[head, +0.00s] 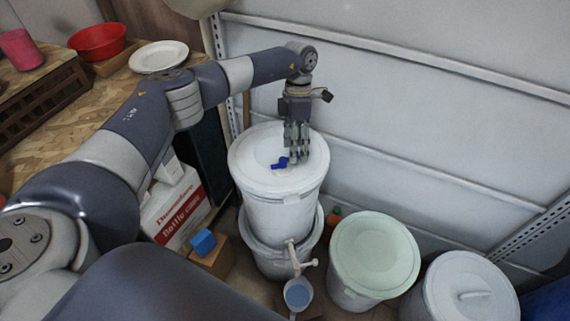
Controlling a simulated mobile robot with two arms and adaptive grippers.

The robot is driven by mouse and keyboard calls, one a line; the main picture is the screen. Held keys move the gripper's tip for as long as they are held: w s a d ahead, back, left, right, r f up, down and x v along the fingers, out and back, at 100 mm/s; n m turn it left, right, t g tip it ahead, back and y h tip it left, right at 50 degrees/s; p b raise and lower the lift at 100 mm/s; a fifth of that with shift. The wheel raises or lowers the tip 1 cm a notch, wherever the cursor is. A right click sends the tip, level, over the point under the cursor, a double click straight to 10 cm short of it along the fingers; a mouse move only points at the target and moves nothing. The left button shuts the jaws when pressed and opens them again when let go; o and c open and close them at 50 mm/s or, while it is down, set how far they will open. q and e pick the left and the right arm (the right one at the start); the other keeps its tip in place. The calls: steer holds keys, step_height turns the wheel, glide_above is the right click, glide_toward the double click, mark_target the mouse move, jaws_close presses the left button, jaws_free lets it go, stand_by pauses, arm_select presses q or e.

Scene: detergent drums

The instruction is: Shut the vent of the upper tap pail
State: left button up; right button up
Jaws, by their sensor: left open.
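The upper tap pail (283,215) is white with a round lid and stands stacked on another white pail (274,262). A small blue vent piece (280,163) sits on its lid, near the middle. My left gripper (298,157) points down over the lid, just right of the blue piece. Its fingers are open with nothing seen between them. I cannot tell whether the fingertips touch the lid or the vent. A white tap (296,262) sticks out low at the front of the stack. My right gripper is not in view.
A pail with a pale green lid (374,256) and a white-lidded pail (470,291) stand to the right. A small cup (297,293) is below the tap. A cardboard box (176,207) and a blue block (203,242) are at left. A ribbed wall (420,110) is close behind.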

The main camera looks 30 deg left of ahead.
arm_select(q)
steer(key=shift+v, duration=1.75)
steer(key=shift+a, duration=0.1)
steer(key=v, duration=1.2)
